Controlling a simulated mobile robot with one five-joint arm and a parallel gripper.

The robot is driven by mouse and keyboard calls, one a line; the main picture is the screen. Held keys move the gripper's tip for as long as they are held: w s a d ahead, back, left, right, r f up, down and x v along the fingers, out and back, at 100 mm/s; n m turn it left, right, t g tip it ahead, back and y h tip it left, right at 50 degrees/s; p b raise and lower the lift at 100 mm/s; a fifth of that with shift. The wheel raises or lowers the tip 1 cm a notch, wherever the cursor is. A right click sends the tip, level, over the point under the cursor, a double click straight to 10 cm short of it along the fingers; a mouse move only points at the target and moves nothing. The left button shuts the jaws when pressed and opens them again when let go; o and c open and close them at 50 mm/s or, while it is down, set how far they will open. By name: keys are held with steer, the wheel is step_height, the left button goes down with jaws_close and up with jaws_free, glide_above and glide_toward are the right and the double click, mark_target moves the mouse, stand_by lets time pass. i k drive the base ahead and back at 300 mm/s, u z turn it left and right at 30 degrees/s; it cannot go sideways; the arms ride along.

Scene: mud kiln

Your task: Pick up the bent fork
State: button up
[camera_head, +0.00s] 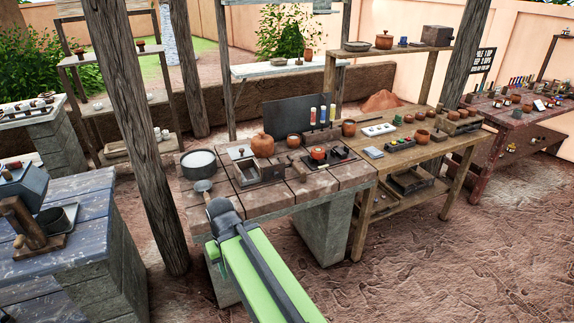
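I cannot make out a bent fork in this view; small items on the brick-topped table (319,189) are too small to name surely. My green arm reaches up from the bottom to the table's front left edge. My gripper (207,196) is at its dark end, near a small brown rounded thing (203,186). I cannot tell whether the gripper touches or holds it, or whether its fingers are open.
The brick table bears a round pan with white contents (199,160), an orange pot (262,145), a grey open box (258,174) and an upright dark panel (296,110). Wooden posts (137,130) stand at left. A wooden bench (420,148) adjoins at right. Ground at lower right is clear.

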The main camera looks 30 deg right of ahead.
mark_target(303, 173)
steer(key=i, duration=0.95)
